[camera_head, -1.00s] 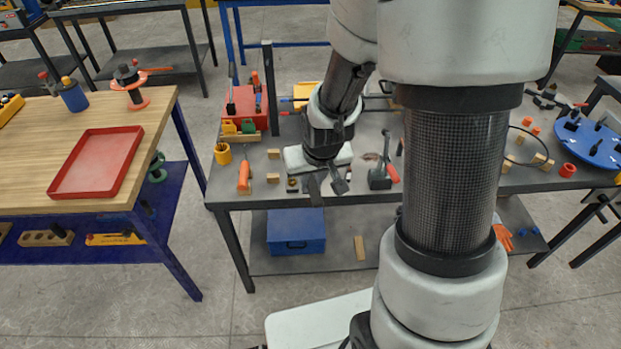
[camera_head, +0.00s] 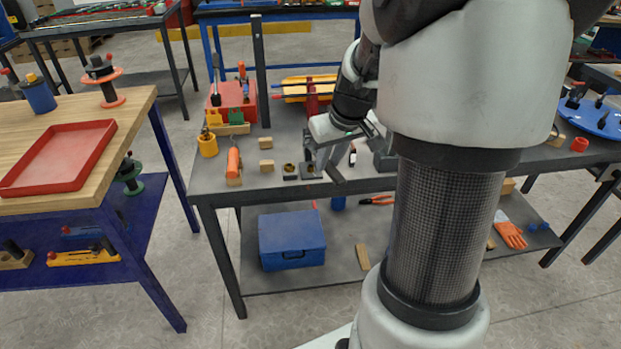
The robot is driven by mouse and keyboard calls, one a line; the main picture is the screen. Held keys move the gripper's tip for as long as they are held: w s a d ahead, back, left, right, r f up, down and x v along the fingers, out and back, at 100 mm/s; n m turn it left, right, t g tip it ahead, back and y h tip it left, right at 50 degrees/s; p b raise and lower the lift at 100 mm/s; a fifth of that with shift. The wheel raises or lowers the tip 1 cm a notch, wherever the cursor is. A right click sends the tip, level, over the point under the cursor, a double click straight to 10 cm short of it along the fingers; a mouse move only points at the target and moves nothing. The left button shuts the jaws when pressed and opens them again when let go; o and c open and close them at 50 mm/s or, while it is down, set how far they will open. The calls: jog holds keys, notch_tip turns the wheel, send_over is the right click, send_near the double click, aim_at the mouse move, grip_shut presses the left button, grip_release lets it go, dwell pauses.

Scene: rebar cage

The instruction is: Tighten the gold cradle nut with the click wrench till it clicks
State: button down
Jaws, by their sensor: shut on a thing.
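My gripper (camera_head: 325,165) is over the front of the grey workbench, its two dark fingers pointing down. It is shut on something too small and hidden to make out. Two small dark blocks with gold-coloured tops are at the bench's front edge: the left block (camera_head: 289,170) is clear of my fingers, and the right block (camera_head: 307,171) is right beside them, partly covered. I cannot tell which top is the cradle nut, or whether my gripper touches it. I cannot identify the click wrench for certain.
The grey workbench (camera_head: 215,180) also holds wooden blocks (camera_head: 266,166), a yellow cup (camera_head: 207,145) and a red bin (camera_head: 232,97). A blue box (camera_head: 292,238) is on its lower shelf. A wooden table with a red tray (camera_head: 60,155) stands left, across a gap.

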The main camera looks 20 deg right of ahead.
jog(key=shift+d+f, duration=0.1)
jog(key=shift+d, duration=0.35)
jog(key=shift+b, duration=0.35)
notch_tip(320, 180, down, 6)
jog(key=b, duration=0.5)
jog(key=shift+f+b, duration=0.2)
jog(key=shift+b, duration=0.15)
jog(key=shift+r, duration=0.25)
jog(key=shift+f, duration=1.1)
jog(key=shift+a+p, duration=0.25)
jog(key=shift+p, duration=0.35)
jog(key=shift+a+m+p, duration=0.3)
jog(key=shift+m+p, duration=0.1)
jog(key=shift+p, duration=0.05)
jog(key=shift+w+a+m+h+p, duration=0.15)
jog(key=shift+a+m+h+p, duration=0.65)
jog(key=shift+p, duration=1.35)
